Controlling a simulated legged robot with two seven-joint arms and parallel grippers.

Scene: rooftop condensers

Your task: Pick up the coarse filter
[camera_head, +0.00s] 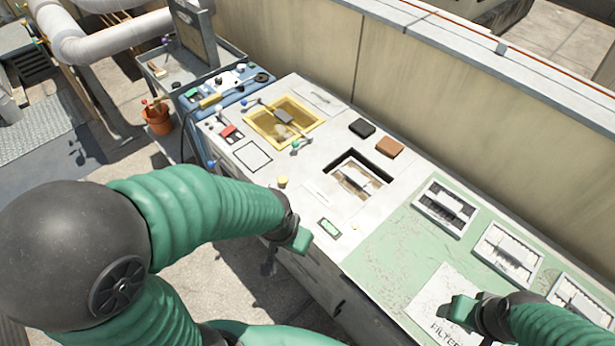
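Three framed filters lie in a row on the green mat (385,265): a dark-faced filter (462,213) nearest the middle, a pale-faced filter (508,253), and another pale-faced filter (582,302) by the right edge. I cannot tell from their faces which is the coarse one. My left gripper (301,240) is over the bench's front edge, left of the mat, with nothing seen in it. My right gripper (462,308) is over a white sheet (436,290) with partly hidden lettering, to the left of the filters. The gaps between both grippers' fingers are not clear.
The bench has a dark rectangular opening (378,162) with a pale part inside and a yellow-framed recess (262,125). Black (362,128) and brown (390,147) blocks lie behind the opening. A beige wall (410,85) runs along the back.

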